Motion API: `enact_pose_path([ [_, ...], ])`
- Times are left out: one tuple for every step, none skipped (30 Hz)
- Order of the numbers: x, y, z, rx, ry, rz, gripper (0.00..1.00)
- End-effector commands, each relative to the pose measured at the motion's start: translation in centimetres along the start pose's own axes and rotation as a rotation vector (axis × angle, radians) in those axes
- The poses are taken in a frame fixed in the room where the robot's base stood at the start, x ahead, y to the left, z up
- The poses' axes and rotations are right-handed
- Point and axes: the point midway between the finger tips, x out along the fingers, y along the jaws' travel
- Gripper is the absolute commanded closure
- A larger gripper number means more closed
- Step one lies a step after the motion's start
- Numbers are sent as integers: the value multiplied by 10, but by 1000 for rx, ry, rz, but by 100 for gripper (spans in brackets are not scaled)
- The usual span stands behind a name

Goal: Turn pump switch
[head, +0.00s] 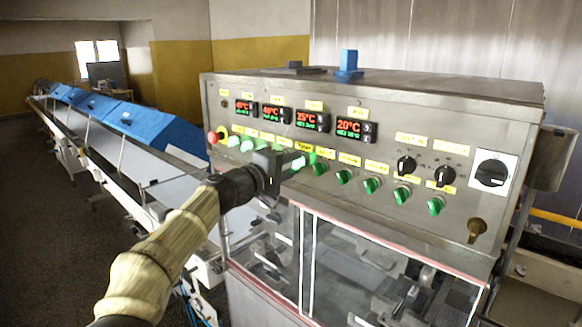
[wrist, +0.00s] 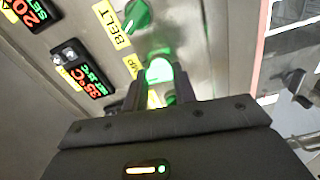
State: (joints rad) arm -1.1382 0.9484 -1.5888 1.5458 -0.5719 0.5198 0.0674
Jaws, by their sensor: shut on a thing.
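The pump switch is a green rotary knob that glows brightly in the wrist view (wrist: 158,69). A yellow label (wrist: 132,63) beside it is partly hidden and reads "MP". My gripper (wrist: 160,84) has its two dark fingers on either side of this knob and is shut on it. In the head view my gripper (head: 291,165) reaches the row of green knobs on the steel control panel, and the lit pump switch (head: 299,162) shows at its tips. The gripper hides much of the knob, and its exact turn angle is hard to tell.
The green belt knob (wrist: 138,16) is close beside. Red displays (head: 307,121) sit above. A conveyor with blue covers (head: 145,125) runs off to the left.

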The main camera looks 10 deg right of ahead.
Motion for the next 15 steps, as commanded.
enact_pose_path([
  [0, -2, 0, -43, 0, -3, 96],
  [0, -2, 0, -72, 0, -3, 96],
  [0, -2, 0, -110, 1, -3, 96],
  [0, -1, 0, -137, 0, -3, 96],
  [0, -1, 0, -167, 0, -3, 96],
  [0, -1, 0, -205, 0, -3, 96],
  [0, -1, 0, -233, 0, -3, 96],
  [0, -1, 0, -263, 0, -3, 96],
  [0, -1, 0, -300, 0, -3, 96],
  [0, -1, 0, -327, -1, -3, 96],
  [0, -1, 0, -354, -1, -3, 96],
  [0, -1, 0, -389, -1, -3, 96],
  [0, -1, 0, -414, 0, -3, 96],
  [0, -1, 0, -439, 0, -3, 96],
  [0, -1, 0, -469, 0, -4, 96],
])
